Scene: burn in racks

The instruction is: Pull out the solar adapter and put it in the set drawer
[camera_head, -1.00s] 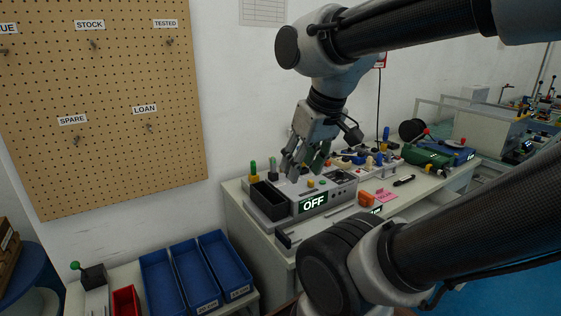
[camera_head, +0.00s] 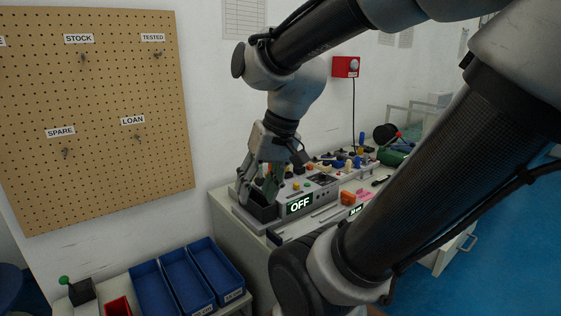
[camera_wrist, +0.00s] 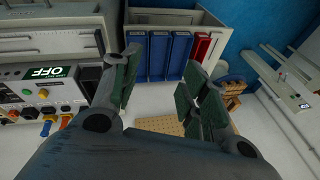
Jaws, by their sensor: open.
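My gripper (camera_head: 257,196) is open over the left end of the grey tester with the lit OFF panel (camera_head: 299,204). In the wrist view my spread fingers (camera_wrist: 160,72) have green pads and nothing shows between them. The tester's OFF panel (camera_wrist: 48,73) and its coloured plugs and knobs lie left of the fingers there. A dark open-topped box (camera_head: 262,213) at the tester's left end is partly hidden by my fingers. I cannot tell which piece is the solar adapter. A drawer front with a handle (camera_head: 463,243) shows at the bench's right; I cannot tell if it is the set drawer.
Blue bins (camera_head: 187,280) and a red bin (camera_head: 118,307) stand low at the left. A pegboard with labelled hooks (camera_head: 97,120) hangs on the wall. An orange block (camera_head: 347,198) and coloured plugs crowd the bench right of my gripper. A red wall box (camera_head: 345,67) hangs behind.

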